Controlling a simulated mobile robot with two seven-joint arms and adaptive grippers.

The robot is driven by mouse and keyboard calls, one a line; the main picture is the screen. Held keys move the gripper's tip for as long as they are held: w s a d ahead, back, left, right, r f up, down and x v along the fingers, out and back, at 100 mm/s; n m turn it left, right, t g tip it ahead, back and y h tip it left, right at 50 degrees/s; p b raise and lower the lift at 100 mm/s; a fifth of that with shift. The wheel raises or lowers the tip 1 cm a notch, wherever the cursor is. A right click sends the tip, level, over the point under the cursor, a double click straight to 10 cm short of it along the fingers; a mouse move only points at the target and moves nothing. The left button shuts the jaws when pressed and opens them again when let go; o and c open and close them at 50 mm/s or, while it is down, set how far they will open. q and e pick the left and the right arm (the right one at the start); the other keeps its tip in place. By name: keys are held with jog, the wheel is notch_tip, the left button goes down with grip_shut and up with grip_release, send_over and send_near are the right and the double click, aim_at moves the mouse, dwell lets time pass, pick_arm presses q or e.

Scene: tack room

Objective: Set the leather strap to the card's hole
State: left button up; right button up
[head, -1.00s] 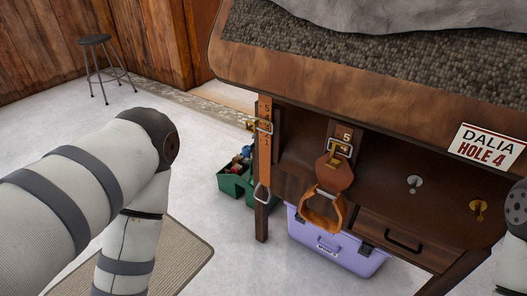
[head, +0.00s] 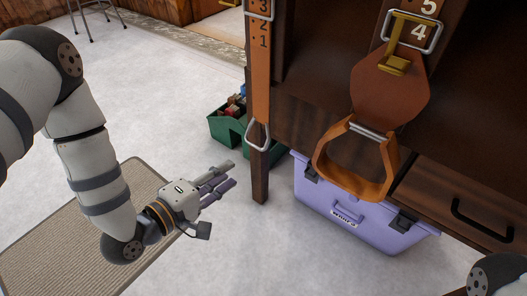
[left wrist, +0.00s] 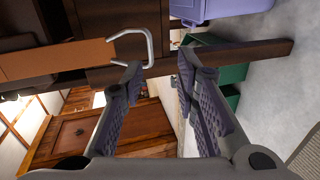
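An orange leather strap (head: 261,75) hangs at the left front of the wooden stand, numbered 3, 2, 1 downward. A steel loop (head: 258,136) is at its lower end. In the left wrist view the strap (left wrist: 65,60) and loop (left wrist: 135,45) lie beyond the fingers. A darker strap (head: 391,30) shows 5 and 4, with a steel buckle around the 4 and a brass piece in front; an orange stirrup (head: 357,180) hangs below. My left gripper (head: 228,175) is open and empty, left of and below the loop, apart from it. My right gripper is out of view. The card is out of view.
A lilac box (head: 355,215) stands on the floor under the stand. A green crate (head: 228,128) with things in it stands behind the stand's leg (head: 260,178). A woven mat (head: 75,235) lies under my left arm. The floor between is clear.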

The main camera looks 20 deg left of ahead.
aim_at(257, 146)
pick_arm(q)
jog(key=shift+t, duration=0.3)
jog(key=b+x, duration=0.1)
jog(key=x, duration=0.3)
jog(key=b+x, duration=0.1)
jog(key=x, duration=0.3)
jog(key=r+b+x, duration=0.1)
jog(key=x, duration=0.3)
jog(key=shift+w+r, duration=0.1)
jog(key=shift+w, duration=0.2)
grip_shut()
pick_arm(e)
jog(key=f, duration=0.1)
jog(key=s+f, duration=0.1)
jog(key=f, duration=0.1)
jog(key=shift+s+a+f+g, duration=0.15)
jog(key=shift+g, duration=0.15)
